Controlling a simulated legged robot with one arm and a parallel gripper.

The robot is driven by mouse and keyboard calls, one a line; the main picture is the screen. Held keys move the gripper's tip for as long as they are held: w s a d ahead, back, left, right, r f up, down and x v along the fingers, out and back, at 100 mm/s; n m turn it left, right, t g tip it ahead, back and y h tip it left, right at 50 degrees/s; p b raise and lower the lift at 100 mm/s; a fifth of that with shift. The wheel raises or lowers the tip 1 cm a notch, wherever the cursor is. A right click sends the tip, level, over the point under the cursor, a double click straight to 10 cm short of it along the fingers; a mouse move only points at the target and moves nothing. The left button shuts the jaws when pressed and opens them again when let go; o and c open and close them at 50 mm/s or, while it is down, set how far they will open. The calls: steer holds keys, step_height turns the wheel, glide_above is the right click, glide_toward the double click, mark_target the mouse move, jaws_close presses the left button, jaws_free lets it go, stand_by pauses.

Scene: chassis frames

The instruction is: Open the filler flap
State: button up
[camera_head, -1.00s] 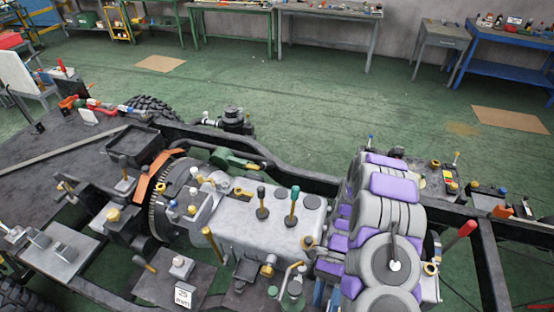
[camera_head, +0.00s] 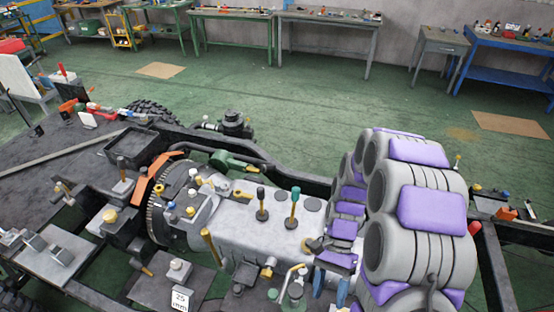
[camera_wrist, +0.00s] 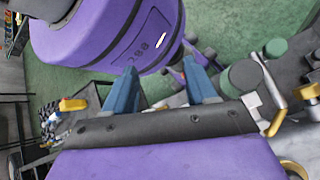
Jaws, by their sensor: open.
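My gripper (camera_wrist: 160,70) shows two blue fingers spread apart, with nothing between them. In the head view my gripper (camera_head: 331,290) is low, right of the grey gearbox housing (camera_head: 240,228), partly hidden by my grey and purple arm. Close to the left of the fingers is a small green-topped fitting (camera_head: 296,291) with a bent metal pipe. In the wrist view a green cylinder (camera_wrist: 243,77) and a bent pipe with a gold collar (camera_wrist: 270,95) lie just right of the fingers, apart from them. I cannot tell which part is the filler flap.
Levers with green and dark knobs (camera_head: 293,205) stand on the housing. The dark frame rail (camera_head: 494,262) runs along the right. A "25 mm" label block (camera_head: 180,299) sits at lower left.

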steer(key=s+r+n+t+h+b, duration=0.1)
steer(key=s+r+n+t+b, duration=0.2)
steer(key=s, duration=0.3)
steer(key=s+d+r+n+t+h+b, duration=0.1)
steer(key=s+r+n+t+b, duration=0.3)
steer(key=s, duration=0.3)
steer(key=shift+s+r+n+b, duration=0.2)
steer(key=shift+r+n+b, duration=0.45)
steer(key=shift+r, duration=0.25)
